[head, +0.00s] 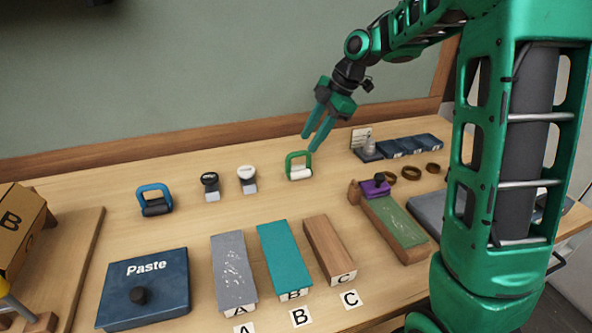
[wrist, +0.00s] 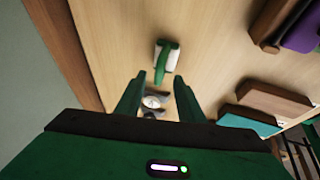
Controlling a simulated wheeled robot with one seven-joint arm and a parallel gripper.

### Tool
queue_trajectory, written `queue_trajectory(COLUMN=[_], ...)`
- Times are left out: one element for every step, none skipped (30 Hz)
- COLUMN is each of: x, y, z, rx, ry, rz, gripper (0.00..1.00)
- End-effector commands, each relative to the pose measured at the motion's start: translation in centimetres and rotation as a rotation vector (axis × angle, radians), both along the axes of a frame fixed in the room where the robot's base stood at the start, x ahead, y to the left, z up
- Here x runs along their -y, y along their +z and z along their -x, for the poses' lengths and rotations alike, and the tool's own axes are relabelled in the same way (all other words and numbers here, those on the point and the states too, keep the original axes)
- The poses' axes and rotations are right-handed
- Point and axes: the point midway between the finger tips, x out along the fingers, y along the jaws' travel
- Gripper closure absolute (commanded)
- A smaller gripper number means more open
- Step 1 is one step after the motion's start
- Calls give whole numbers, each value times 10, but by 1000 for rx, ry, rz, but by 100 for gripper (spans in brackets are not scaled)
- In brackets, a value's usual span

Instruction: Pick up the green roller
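The green roller (head: 299,167) stands on the wooden table, with a green handle frame and a white cylinder. It also shows in the wrist view (wrist: 166,56), just beyond the fingertips. My gripper (head: 310,144) is above and close to the roller's handle in the head view. In the wrist view my gripper (wrist: 158,82) has its two green fingers spread apart, with nothing held between them. I cannot tell whether a fingertip touches the handle.
A white-topped tool (head: 247,178) and a black-topped tool (head: 210,185) stand left of the roller, then a blue roller (head: 155,200). Blocks A (head: 232,270), B (head: 283,258) and C (head: 329,248) lie in front. A purple-and-black tool (head: 376,187) sits to the right.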

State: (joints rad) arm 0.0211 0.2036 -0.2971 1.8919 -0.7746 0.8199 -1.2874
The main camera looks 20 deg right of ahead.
Motion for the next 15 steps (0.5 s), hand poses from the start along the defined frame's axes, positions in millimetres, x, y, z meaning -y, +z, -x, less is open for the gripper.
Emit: queue_trajectory(x=[-3, -3, -4, -5, -5, -5, -6, -6, -7, -9, -10, -11, -12, -13, -16], y=[-6, -8, -11, -12, -14, -15, -17, -19, -23, -27, -31, -37, -41, -45, -50], z=[-1, -1, -1, -2, -2, -2, -3, -4, -5, -6, -7, -9, -10, -11, -12], rx=[-1, -1, -2, -2, -2, -2, -1, -2, -2, -3, -4, -4, -4, -4, -3], ry=[0, -1, 0, 0, -2, -2, -3, -3, -3, -2, -2, -1, -2, -2, -2], rz=[0, 0, 0, 1, 1, 1, 0, 1, 1, 1, 1, 1, 1, 1, 1], gripper=[65, 65, 65, 65, 65, 65, 65, 65, 65, 65, 65, 65, 65, 65, 65])
